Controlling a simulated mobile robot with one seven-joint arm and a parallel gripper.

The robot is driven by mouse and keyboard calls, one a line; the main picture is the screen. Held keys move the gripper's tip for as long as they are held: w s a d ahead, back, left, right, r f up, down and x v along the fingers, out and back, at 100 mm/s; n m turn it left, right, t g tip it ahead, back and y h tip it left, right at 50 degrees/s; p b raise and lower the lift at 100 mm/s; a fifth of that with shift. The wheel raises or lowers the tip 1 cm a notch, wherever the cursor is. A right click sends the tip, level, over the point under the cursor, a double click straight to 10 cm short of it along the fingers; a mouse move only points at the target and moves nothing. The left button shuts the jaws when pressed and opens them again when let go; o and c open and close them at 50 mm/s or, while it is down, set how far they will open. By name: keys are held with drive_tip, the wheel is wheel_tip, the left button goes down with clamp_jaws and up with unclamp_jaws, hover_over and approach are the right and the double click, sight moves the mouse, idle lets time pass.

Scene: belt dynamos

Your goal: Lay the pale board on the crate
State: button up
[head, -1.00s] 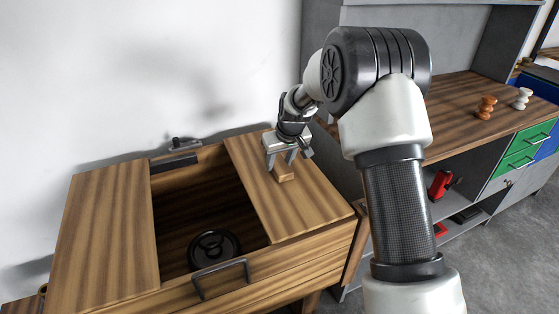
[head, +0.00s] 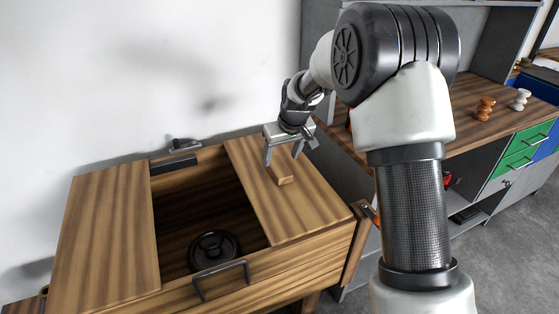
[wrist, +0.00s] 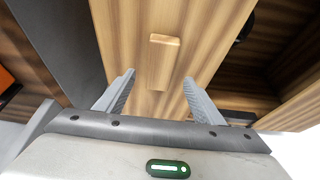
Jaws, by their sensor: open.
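The light wooden board (head: 290,208) lies flat across the right part of the crate (head: 300,268), with a small wooden block grip (head: 281,175) on top. The board and block also show in the wrist view, with the block (wrist: 165,40) beyond my fingertips. My gripper (head: 282,157) is open and empty, just above the block and apart from it.
A second wooden panel (head: 105,235) covers the crate's left part. Between them is a dark opening with a black round object (head: 214,250) inside. A metal handle (head: 221,277) sits at the front. A workbench (head: 455,118) stands at right with an orange-brown piece (head: 485,108) and a white piece (head: 520,99).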

drive_tip(key=p+v, duration=0.1)
drive_tip(key=v, duration=1.1)
drive_tip(key=shift+r+p, duration=0.25)
drive_tip(key=shift+p, duration=0.05)
drive_tip(key=s+d+r+m+t+h, duration=0.1)
drive_tip(key=s+d+r, duration=0.3)
drive_tip(key=s, duration=0.5)
drive_tip(key=s+d+r+m, duration=0.1)
drive_tip(key=s+d+r, duration=0.2)
drive_tip(key=s+r, duration=0.4)
drive_tip(key=s+d+f+m, duration=0.1)
drive_tip(key=s+d, duration=0.1)
drive_tip(key=s, duration=0.6)
drive_tip(key=s+d+f+m, duration=0.1)
drive_tip(key=s+d, duration=0.1)
drive_tip(key=s, duration=0.6)
wheel_tip(320, 180, up, 17)
drive_tip(key=p, duration=1.7)
drive_tip(key=shift+s+a+f+m+h, duration=0.15)
drive_tip(key=shift+s+f+m+h, duration=0.15)
drive_tip(key=shift+s+h, duration=0.15)
